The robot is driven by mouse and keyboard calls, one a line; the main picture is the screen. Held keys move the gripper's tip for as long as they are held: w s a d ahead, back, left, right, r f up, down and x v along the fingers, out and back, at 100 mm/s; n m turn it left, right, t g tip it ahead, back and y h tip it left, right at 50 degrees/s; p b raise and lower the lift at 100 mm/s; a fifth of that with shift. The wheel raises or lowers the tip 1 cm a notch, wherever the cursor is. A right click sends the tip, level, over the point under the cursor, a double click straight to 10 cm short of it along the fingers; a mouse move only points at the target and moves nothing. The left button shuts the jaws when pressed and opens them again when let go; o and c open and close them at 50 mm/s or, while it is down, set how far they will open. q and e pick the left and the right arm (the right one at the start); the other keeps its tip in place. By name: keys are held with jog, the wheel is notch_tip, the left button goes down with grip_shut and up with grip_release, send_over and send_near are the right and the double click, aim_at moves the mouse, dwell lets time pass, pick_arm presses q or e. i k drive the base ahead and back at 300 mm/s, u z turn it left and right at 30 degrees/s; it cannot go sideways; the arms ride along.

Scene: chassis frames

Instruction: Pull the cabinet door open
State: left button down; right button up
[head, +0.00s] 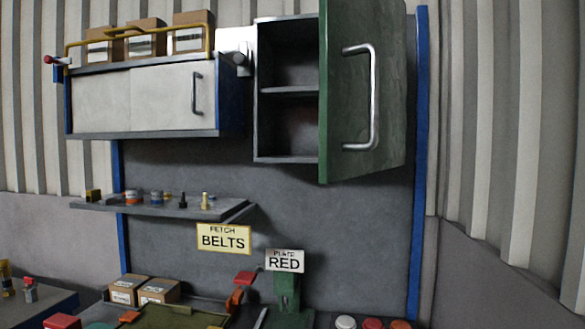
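The cabinet door (341,85) is green with a silver bar handle (374,98). It stands swung out on the right side of the wall cabinet (287,158). The grey interior shows two visible compartments split by a shelf (288,89), and both look empty. A second wall cabinet (145,98) on the left has pale panels and a dark handle, and its front is closed. Neither of my grippers is in the head view, and nothing touches the green door.
Cardboard boxes (146,37) stand behind a yellow rail on the left cabinet. A shelf (150,206) below holds small items. Signs read "FETCH BELTS" (223,239) and "PLATE RED" (285,260). Boxes (159,291) and coloured parts lie on the bench below. Space before the green door looks clear.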

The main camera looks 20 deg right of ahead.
aim_at(363, 46)
jog(key=u, duration=1.8)
jog(key=i, duration=0.4)
jog(key=z, duration=3.4)
